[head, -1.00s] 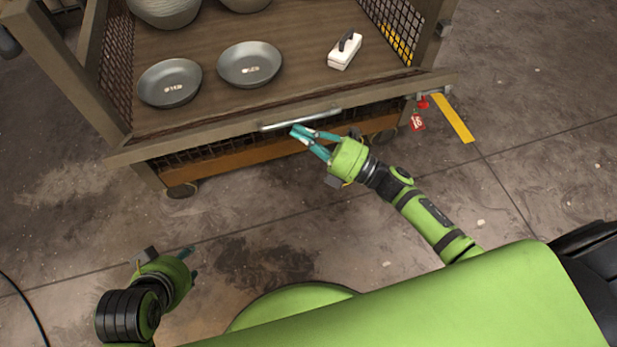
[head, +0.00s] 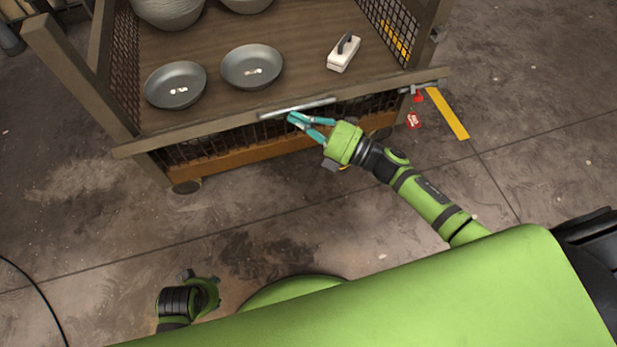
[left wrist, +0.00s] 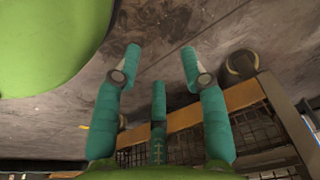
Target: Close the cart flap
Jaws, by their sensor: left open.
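The cart (head: 215,160) stands at the top of the head view, with a brown deck and mesh sides. Its flap (head: 180,134) is the long brown board across the front, with a metal handle (head: 298,107). The flap stands near the deck's front edge; its exact angle is unclear. My right gripper (head: 293,121) is just under the handle, its teal fingers converging toward the tips. I cannot tell whether it grips or touches the handle. My left gripper (left wrist: 160,70) is open and empty in the left wrist view, low beside the cart's underside. The head view mostly hides its fingers.
Grey bowls (head: 176,85) and a white block with a dark handle (head: 343,53) are on the deck.

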